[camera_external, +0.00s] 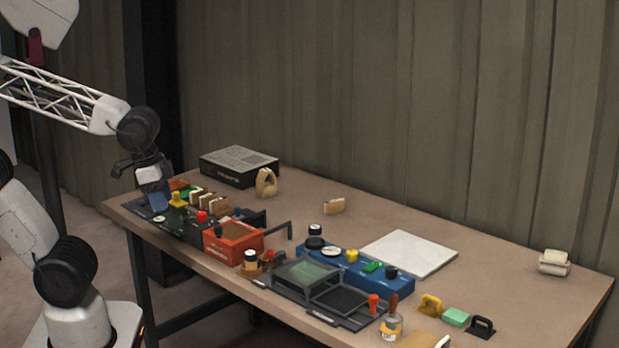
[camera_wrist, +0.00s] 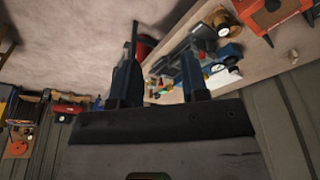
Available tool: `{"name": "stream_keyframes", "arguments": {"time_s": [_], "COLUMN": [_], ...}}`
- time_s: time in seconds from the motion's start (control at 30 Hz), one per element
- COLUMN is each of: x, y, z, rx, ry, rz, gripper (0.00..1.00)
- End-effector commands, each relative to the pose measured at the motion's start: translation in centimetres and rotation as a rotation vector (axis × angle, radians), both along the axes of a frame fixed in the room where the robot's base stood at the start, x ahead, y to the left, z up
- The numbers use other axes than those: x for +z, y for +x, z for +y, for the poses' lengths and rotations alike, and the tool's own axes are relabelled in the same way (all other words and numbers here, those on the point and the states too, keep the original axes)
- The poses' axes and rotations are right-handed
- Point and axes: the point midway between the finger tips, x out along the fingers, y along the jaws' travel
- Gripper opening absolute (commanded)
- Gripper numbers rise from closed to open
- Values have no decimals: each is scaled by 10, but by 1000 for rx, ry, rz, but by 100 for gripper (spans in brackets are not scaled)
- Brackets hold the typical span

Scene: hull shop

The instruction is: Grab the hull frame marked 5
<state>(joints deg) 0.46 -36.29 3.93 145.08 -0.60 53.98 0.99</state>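No number 5 is legible in either view, so I cannot tell which piece is the hull frame marked 5. Several small tan wooden pieces lie on the table in the external view: a curved upright one (camera_external: 266,183) near the black box, a small block (camera_external: 334,206) at mid-table, and a rounded one (camera_external: 554,262) at the far right. A row of brown-and-cream slats (camera_external: 207,200) stands at the left end. My gripper (camera_external: 157,201) is over the table's left end, left of these pieces. In the wrist view its fingers (camera_wrist: 160,75) are apart with nothing clearly held between them.
A black box (camera_external: 239,166) stands at the back. A white sheet (camera_external: 408,253) lies flat. The table's right rear is mostly clear.

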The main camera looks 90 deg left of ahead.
Motion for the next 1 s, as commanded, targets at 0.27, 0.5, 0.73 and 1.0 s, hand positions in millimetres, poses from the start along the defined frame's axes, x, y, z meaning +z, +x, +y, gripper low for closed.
{"name": "stream_keyframes", "arguments": {"time_s": [0.27, 0.5, 0.73, 1.0], "x": [0, 0, 0, -3], "y": [0, 2, 24, 81], "z": [0, 1, 16, 64], "rx": [0, 3, 45, 151], "ry": [0, 1, 19, 67], "rz": [0, -3, -35, -131], "gripper": [68, 68, 68, 68]}}
